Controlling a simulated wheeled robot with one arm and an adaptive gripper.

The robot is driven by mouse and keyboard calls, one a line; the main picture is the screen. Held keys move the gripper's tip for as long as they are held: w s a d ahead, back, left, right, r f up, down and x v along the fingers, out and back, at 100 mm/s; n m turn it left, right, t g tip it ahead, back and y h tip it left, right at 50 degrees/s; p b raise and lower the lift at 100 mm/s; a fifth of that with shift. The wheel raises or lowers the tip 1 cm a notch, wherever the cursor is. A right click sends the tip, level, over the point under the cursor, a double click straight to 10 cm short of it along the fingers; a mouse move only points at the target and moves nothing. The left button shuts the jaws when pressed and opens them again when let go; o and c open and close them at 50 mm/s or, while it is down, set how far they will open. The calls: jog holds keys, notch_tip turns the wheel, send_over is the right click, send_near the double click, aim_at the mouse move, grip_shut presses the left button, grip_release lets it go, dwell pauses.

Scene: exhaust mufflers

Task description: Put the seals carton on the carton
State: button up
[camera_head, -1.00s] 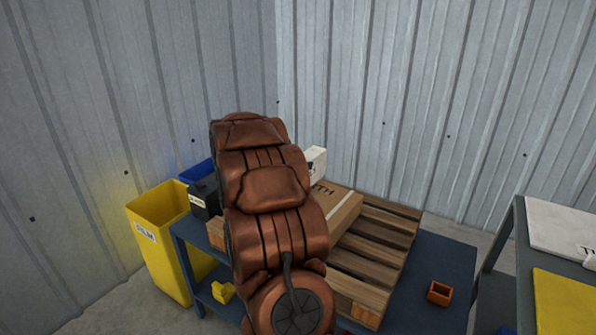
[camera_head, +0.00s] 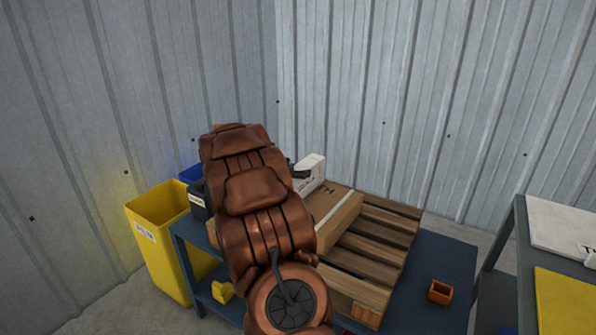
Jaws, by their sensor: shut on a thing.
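The brown carton (camera_head: 337,216) lies on a wooden pallet on the blue table, with part of its dark lettering showing. A small white carton, which I take to be the seals carton (camera_head: 313,173), is at the back edge of the brown carton. My gripper (camera_head: 300,171) shows only as a dark part beside the white carton, and it is shut on it. My copper-coloured arm hides most of the gripper and the left part of the brown carton. I cannot tell whether the white carton touches the brown one.
Bare pallet slats (camera_head: 378,240) lie right of the brown carton. A small orange bin (camera_head: 440,291) stands on the blue table (camera_head: 452,262). A yellow bin (camera_head: 167,250) stands at left, near a black box (camera_head: 198,207). Another table with a yellow mat (camera_head: 565,300) is at right.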

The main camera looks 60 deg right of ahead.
jog(key=o, duration=1.4)
jog(key=shift+f, duration=0.1)
jog(key=shift+a+r, duration=0.25)
jog(key=v, duration=1.1)
jog(key=shift+a, duration=0.3)
